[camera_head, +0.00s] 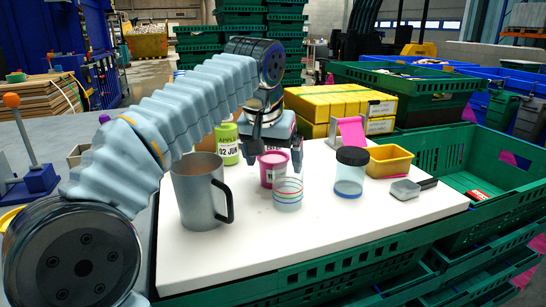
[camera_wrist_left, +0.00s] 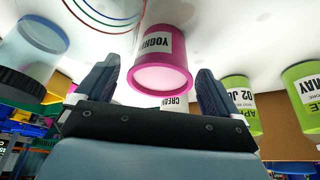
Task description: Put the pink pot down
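The pink pot (camera_head: 273,168), labelled as yogurt, stands upright on the white tabletop (camera_head: 330,225), just behind a clear cup with coloured rings. My left gripper (camera_head: 276,150) is right above and around it, pointing down. In the left wrist view, which shows the scene upside down, the pink pot (camera_wrist_left: 165,55) is between the two fingers of my left gripper (camera_wrist_left: 158,88). A gap shows on each side, so the gripper is open and not holding it. My right gripper is in neither view.
The striped clear cup (camera_head: 288,194) is close in front of the pot. A grey mug (camera_head: 198,192) stands left, a green pot (camera_head: 227,145) behind left. A black-lidded jar (camera_head: 350,172) and yellow tub (camera_head: 389,160) stand right. A green crate (camera_head: 480,165) borders the table.

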